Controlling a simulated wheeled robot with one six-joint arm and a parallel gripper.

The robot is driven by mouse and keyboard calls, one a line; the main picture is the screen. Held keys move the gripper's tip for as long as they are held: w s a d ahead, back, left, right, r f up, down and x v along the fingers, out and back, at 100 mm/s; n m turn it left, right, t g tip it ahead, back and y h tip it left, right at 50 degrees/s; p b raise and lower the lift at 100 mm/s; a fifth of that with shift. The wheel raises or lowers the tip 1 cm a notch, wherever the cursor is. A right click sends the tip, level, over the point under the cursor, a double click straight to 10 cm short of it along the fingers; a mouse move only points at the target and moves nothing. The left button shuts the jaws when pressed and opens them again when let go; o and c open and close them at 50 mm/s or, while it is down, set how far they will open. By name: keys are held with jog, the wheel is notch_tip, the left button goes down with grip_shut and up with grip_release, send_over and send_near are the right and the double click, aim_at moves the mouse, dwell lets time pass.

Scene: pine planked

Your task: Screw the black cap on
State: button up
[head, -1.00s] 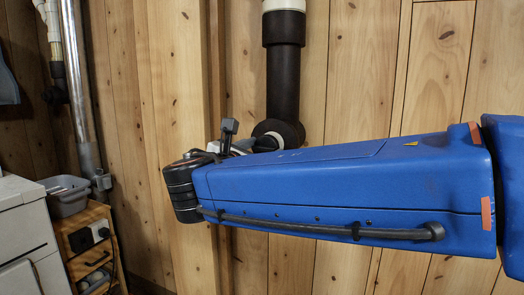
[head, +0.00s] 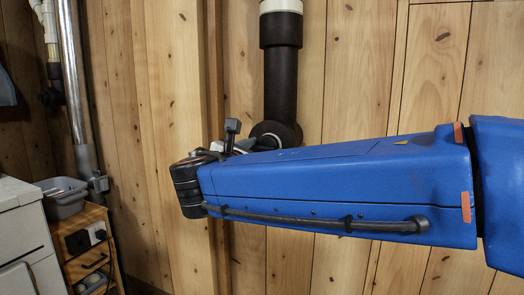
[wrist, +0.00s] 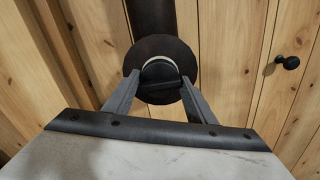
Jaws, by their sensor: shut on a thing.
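The black cap (wrist: 160,80) is a dark disc with a raised bar across it, in the upper middle of the wrist view. It sits at the round dark mouth of the pipe branch (wrist: 178,54), and a pale rim shows along its upper edge. I cannot tell how tightly it is seated. My gripper (wrist: 159,84) has its two grey fingers closed on the cap from left and right. In the head view my blue arm hides the cap and most of the gripper; the branch (head: 290,132) shows just above it.
A dark vertical pipe (head: 277,85) with a white upper section runs down the pine plank wall (head: 363,70). A black knob (wrist: 288,62) is on the wall at right in the wrist view. At left stand a metal pipe (head: 73,70), a grey bin (head: 62,204) and a wooden cabinet (head: 96,220).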

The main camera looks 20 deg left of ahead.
jog(key=shift+w, duration=0.1)
jog(key=o, duration=1.2)
jog(key=s, duration=0.5)
jog(key=s+a, duration=0.1)
jog(key=s, duration=1.1)
jog(key=shift+s+a, duration=0.15)
